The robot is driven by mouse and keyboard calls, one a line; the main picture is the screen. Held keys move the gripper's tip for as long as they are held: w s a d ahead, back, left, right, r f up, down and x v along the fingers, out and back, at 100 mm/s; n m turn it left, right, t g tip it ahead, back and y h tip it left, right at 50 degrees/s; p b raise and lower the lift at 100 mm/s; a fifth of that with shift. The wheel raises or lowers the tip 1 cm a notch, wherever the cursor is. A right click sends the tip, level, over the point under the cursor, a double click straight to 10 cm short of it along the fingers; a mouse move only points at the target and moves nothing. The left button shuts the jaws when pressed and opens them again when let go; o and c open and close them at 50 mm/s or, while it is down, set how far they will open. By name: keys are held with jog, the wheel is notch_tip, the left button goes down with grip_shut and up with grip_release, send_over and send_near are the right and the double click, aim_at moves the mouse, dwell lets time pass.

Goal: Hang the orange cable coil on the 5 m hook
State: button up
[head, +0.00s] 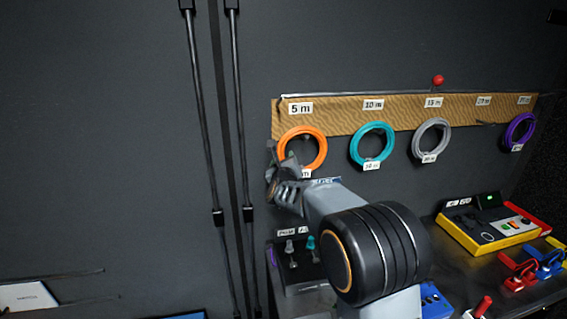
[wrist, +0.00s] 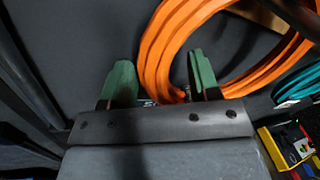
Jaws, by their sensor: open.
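The orange cable coil (head: 319,146) hangs on the wooden board under the "5 m" label (head: 301,108), and its tag is partly covered by my gripper. In the wrist view the orange coil (wrist: 158,50) fills the upper middle and right. My gripper (head: 279,170) is at the coil's lower left. In the wrist view my gripper (wrist: 160,85) has its two green-padded fingers apart, with the coil's lower left edge near and partly between the fingertips. I cannot tell whether they touch. The 5 m hook itself is mostly hidden.
On the board (head: 350,112), a teal coil (head: 356,146), a grey coil (head: 417,139) and a purple coil (head: 510,131) hang to the right. A red ball (head: 438,80) sits above the board. Below right, a yellow tester (head: 480,228) stands on the bench. Black vertical rods (head: 203,120) are at left.

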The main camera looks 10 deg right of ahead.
jog(key=shift+s+f, duration=0.15)
jog(key=b+v, duration=0.4)
jog(key=v, duration=0.8)
jog(key=s+a+f+n+g+y, duration=0.35)
jog(key=s+f+n, duration=0.2)
jog(key=n, duration=0.55)
jog(key=s+a+f+n+g+y, duration=0.35)
jog(key=f+n+g, duration=0.2)
jog(key=n, duration=0.65)
jog(key=s+d+f+n+g+h, duration=0.1)
jog(key=s+d+f+n+g, duration=0.1)
jog(key=s+d+n, duration=0.3)
jog(key=s+d+f+n+g+h, duration=0.2)
jog(key=s+d+n, duration=0.2)
jog(key=s, duration=0.6)
jog(key=shift+s+d+f+n+g, duration=0.25)
jog(key=shift+s+d+n+g, duration=0.05)
jog(key=shift+d+n+g, duration=0.15)
